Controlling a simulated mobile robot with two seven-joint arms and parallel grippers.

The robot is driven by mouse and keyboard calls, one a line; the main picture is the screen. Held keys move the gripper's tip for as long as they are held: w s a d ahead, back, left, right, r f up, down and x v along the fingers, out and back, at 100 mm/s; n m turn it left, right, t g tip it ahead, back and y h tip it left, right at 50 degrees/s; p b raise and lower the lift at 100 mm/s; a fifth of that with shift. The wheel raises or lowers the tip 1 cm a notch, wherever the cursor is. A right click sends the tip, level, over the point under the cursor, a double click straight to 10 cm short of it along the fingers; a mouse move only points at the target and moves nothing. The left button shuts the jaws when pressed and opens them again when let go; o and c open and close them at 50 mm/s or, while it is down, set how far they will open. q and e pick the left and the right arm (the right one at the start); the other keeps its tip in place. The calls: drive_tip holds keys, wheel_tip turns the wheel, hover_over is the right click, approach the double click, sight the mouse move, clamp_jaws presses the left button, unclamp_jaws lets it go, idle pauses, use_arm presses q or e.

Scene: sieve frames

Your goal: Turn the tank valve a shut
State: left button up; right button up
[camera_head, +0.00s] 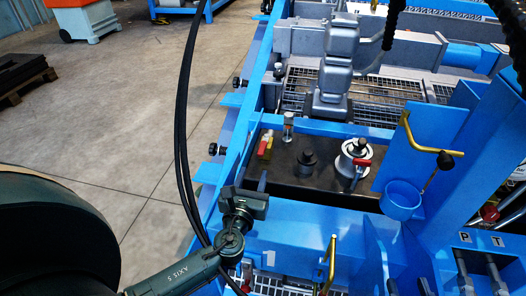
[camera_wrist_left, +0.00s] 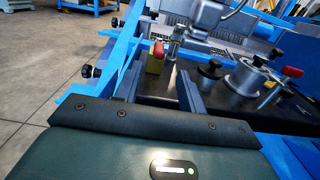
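A small valve with a red handle and yellow body (camera_head: 265,145) stands at the left end of the dark tank top (camera_head: 315,187). I cannot tell from labels which is valve a. My left gripper (camera_head: 250,186) is just in front of the yellow-bodied valve. In the left wrist view its two fingers (camera_wrist_left: 158,78) are apart and empty. The yellow-bodied valve (camera_wrist_left: 156,60) shows beyond and between them, seemingly untouched. My right gripper is not seen.
A black knob (camera_head: 306,160) stands between the two red handles, and a silver post (camera_head: 288,128) behind. Blue frame walls (camera_head: 235,150) surround the tank top. A blue cup (camera_head: 400,198) and a brass rail (camera_head: 425,143) stand at right. Open floor lies left.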

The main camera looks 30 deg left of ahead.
sight(260, 154)
use_arm(q)
drive_tip(key=b+x, duration=0.2)
drive_tip(key=x, duration=0.8)
drive_tip(key=shift+w+a, duration=0.1)
drive_tip(key=shift+w, duration=0.25)
drive_tip(key=shift+w+a, duration=0.15)
drive_tip(key=shift+w, duration=0.3)
use_arm(e)
drive_tip(key=shift+a+r+n+t+y, duration=0.15)
drive_tip(key=shift+a+n+t+y, duration=0.2)
drive_tip(key=shift+n+t+y, duration=0.25)
use_arm(q)
clamp_jaws()
